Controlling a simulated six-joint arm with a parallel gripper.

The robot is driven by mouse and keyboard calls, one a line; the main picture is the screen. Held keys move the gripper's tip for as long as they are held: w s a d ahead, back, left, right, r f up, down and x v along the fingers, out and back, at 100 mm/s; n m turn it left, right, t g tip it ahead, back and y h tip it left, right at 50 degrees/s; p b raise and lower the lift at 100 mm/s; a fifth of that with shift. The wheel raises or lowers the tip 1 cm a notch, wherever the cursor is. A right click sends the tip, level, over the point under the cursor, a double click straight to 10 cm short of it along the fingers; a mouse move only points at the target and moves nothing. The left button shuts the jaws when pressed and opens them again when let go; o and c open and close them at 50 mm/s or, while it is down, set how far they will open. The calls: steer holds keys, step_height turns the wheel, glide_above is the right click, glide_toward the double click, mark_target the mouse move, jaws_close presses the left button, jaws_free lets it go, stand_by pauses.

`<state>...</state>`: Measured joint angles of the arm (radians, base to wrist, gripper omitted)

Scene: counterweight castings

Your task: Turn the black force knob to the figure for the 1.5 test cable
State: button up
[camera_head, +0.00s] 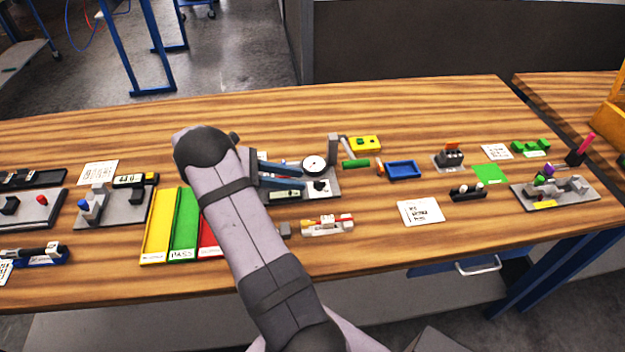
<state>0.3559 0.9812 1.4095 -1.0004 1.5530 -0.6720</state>
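A grey test fixture (332,192) with a round white dial gauge (314,163) stands near the middle of the bench. A small dark round part on a white plate, apparently the black force knob (319,186), sits below the dial; its figures are too small to read. My gripper (303,180) points right, its two blue fingers apart with a gap between them. The fingertips appear just left of the knob; I cannot tell whether they touch it. Nothing shows between them. My arm hides the fixture's left part. I cannot pick out the 1.5 test cable.
Yellow (157,228), green (185,225) and red (208,238) trays lie left of my arm. A white card (420,211) with unreadable writing, a blue tray (403,170) and another grey fixture (555,193) lie right. Bare wood runs along the back.

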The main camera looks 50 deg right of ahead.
mark_target(314, 182)
steer(key=shift+p+x, duration=1.05)
steer(key=shift+x, duration=1.9)
jaws_close()
